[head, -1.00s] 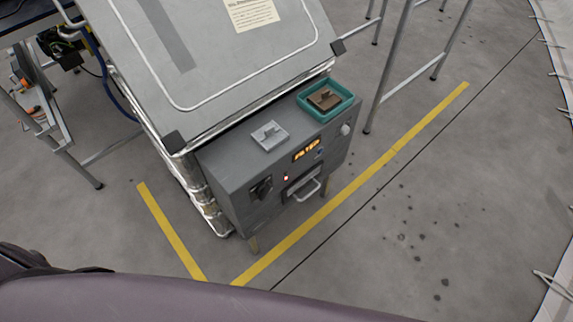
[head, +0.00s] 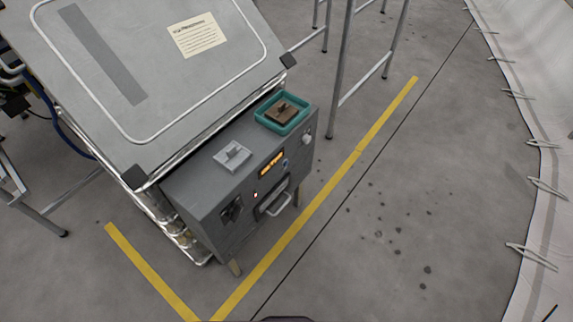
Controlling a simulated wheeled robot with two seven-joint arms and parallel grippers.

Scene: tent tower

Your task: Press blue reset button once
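A grey control box (head: 215,205) stands at the centre left in the head view, its front panel facing the lower right. A small bluish spot (head: 285,163), which looks like the blue button, sits on that panel just right of the lit orange display (head: 271,163). It is too small to make out whether it is pressed. Neither of my grippers is in view, so their openings and positions are hidden.
The panel also has a handle (head: 275,202), a dark switch (head: 232,209) and a pale knob (head: 307,139). A large slanted panel (head: 140,110) rises behind. Floor to the right is open.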

